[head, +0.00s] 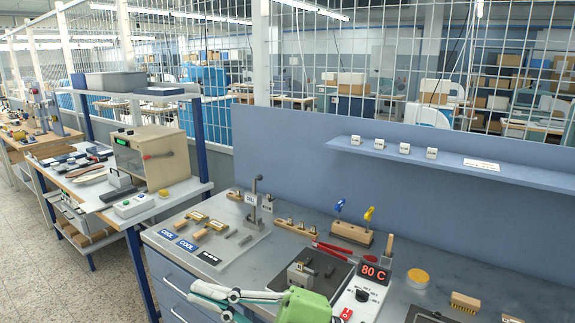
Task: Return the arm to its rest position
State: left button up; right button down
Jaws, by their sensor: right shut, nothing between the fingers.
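My right gripper (207,294) shows at the bottom edge of the head view, in front of the grey workbench (330,218). Its pale fingers stretch left from a green body and are shut with nothing between them. It is in front of the bench's near edge, low in the picture, with part of the arm cut off by the frame. My left gripper is not in view.
Close beyond the gripper are a dark plate with a metal block (300,276) and a heater box reading 80 C (374,273). Wooden-handled tools (210,229) lie by "COOL" labels. A blue panel (400,150) bounds the back.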

jog(key=w+d+f+m+t+h, duration=0.1)
jog(key=w+d+m+t+h, duration=0.9)
jog(key=d+m+t, duration=0.65)
jog(key=s+d+f+m+g+h, duration=0.1)
jog(key=d+f+m+g+h, duration=0.1)
jog(key=d+f+m+h, duration=0.6)
jog(key=s+d+f+m+g+h, duration=0.1)
jog(key=d+f+m+g+h, duration=0.2)
jog(key=f, duration=0.8)
jog(key=s+d+f+n+g, duration=0.1)
jog(key=s+d+f+g, duration=0.1)
jog(key=s+f+g, duration=0.65)
jog(key=s+d+f+g, duration=0.25)
jog(key=s+f, duration=0.75)
jog(key=s, duration=0.7)
notch_tip(320, 180, down, 29)
jog(key=s+g+b, duration=0.1)
jog(key=g, duration=0.1)
jog(key=s+d+f+b, duration=0.1)
jog(key=s+d+f, duration=0.1)
jog(key=s+f, duration=1.3)
jog(key=shift+s+d+f+g, duration=0.3)
jog(key=shift+s+d+g, duration=0.15)
jog(key=shift+s, duration=0.55)
